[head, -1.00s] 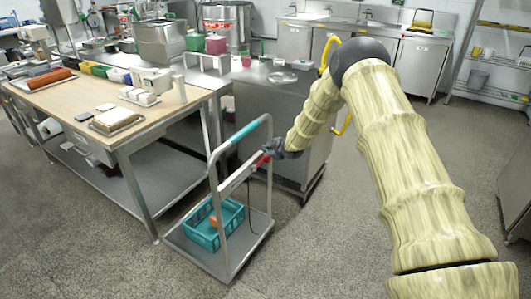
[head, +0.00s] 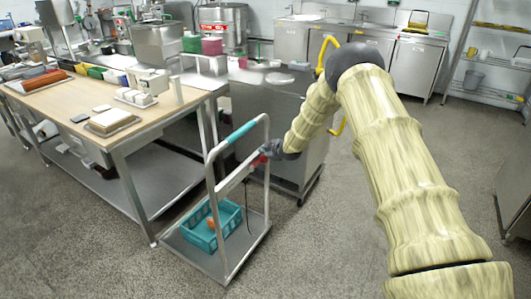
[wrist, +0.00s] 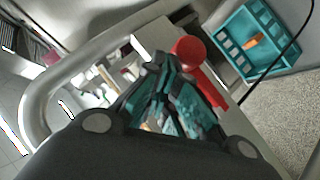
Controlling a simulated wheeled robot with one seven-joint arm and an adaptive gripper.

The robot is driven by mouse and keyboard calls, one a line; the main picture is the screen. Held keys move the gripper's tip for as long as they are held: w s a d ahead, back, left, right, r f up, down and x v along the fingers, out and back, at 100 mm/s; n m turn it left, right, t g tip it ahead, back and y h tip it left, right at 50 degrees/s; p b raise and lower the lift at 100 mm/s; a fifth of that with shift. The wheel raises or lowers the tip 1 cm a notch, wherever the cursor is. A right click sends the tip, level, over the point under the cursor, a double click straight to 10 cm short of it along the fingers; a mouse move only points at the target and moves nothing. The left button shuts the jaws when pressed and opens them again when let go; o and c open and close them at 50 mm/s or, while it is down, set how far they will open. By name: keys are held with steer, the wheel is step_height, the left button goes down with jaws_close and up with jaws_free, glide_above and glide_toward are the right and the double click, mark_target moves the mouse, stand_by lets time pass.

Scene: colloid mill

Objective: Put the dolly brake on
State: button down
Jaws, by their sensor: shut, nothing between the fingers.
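The dolly is a grey platform cart (head: 190,256) with an upright tubular handle that has a teal grip (head: 243,131). A red brake lever (head: 257,161) with a round knob sits on the handle's crossbar. In the wrist view the red lever (wrist: 196,68) slants down to the right from its knob, just beyond and right of my fingertips. My gripper (head: 267,149) is at the crossbar, close beside the lever. In the wrist view my gripper (wrist: 160,85) is shut and empty. I cannot tell whether the fingers touch the lever.
A teal crate (head: 228,222) with an orange item stands on the dolly platform. A wood-topped table (head: 60,97) is to the left. A steel cabinet (head: 262,115) stands behind the dolly. The floor to the right and in front is clear.

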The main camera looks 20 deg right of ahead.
mark_target(265, 159)
steer(key=r, duration=0.1)
steer(key=r+p, duration=0.1)
steer(key=r, duration=0.1)
steer(key=r+p, duration=0.1)
steer(key=shift+s+a+r, duration=0.2)
steer(key=shift+a+r, duration=0.05)
steer(key=s+d+r+b, duration=0.1)
steer(key=s+d+r, duration=0.2)
steer(key=s+r, duration=0.3)
steer(key=shift+s+d, duration=0.3)
steer(key=shift+d, duration=0.05)
steer(key=s+a+f+m+g+p, duration=0.1)
steer(key=s+a+f+m+g, duration=0.1)
steer(key=s+a+f, duration=0.5)
steer(key=s+a+f+m+g, duration=0.1)
steer(key=s+a+f+m, duration=0.1)
steer(key=s+f, duration=0.85)
steer(key=s+a+f+m+g+p, duration=0.1)
steer(key=s+a+f+m+g, duration=0.1)
steer(key=s+a+f, duration=0.65)
steer(key=s+f+m+g+h+p, duration=0.1)
steer(key=s+m+g, duration=0.4)
steer(key=s, duration=3.3)
steer(key=shift+s+a+f+g+h, duration=0.15)
steer(key=shift+s+f+g+h, duration=0.2)
steer(key=shift+f+g, duration=0.25)
